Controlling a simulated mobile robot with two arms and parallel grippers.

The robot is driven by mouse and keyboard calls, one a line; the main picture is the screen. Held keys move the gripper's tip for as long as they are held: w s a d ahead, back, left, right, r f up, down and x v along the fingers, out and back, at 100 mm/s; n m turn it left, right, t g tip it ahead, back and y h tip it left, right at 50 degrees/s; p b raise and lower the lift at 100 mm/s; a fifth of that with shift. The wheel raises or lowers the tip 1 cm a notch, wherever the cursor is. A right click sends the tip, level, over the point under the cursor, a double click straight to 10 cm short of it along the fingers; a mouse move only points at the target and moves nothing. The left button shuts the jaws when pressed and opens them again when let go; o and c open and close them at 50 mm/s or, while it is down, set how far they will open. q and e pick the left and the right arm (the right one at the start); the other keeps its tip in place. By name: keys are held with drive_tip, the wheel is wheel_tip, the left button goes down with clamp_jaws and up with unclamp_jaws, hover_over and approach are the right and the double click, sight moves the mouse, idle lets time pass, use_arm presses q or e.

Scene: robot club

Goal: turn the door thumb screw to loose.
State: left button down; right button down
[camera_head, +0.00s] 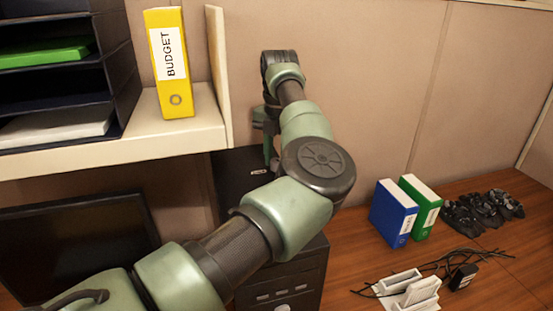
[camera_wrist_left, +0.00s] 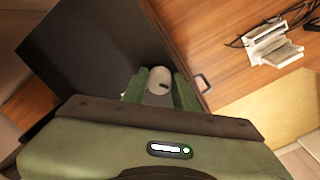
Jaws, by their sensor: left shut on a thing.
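The dark computer case (camera_head: 300,262) stands on the desk below my left arm in the head view. In the left wrist view its flat dark side (camera_wrist_left: 95,50) is seen close up. The thumb screw (camera_wrist_left: 158,74), a pale grey round knob with a dark slot, sits between the green fingers of my left gripper (camera_wrist_left: 160,90). The gripper is shut on the knob, one finger on either side. In the head view the left gripper (camera_head: 268,150) points down behind my arm, and the screw is hidden there. My right gripper is not in view.
A small handle (camera_wrist_left: 203,83) is beside the screw at the case edge. A monitor (camera_head: 75,245) stands left. A shelf (camera_head: 150,130) with a yellow binder (camera_head: 170,65) is upper left.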

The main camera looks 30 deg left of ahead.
use_arm(q)
drive_tip(key=n, duration=0.5)
drive_tip(key=shift+n, duration=0.3)
drive_tip(key=n, duration=0.4)
drive_tip(key=shift+a+n+p, duration=0.1)
drive_tip(key=shift+n+p, duration=0.2)
drive_tip(key=shift+n, duration=0.4)
drive_tip(key=c, duration=1.1)
unclamp_jaws()
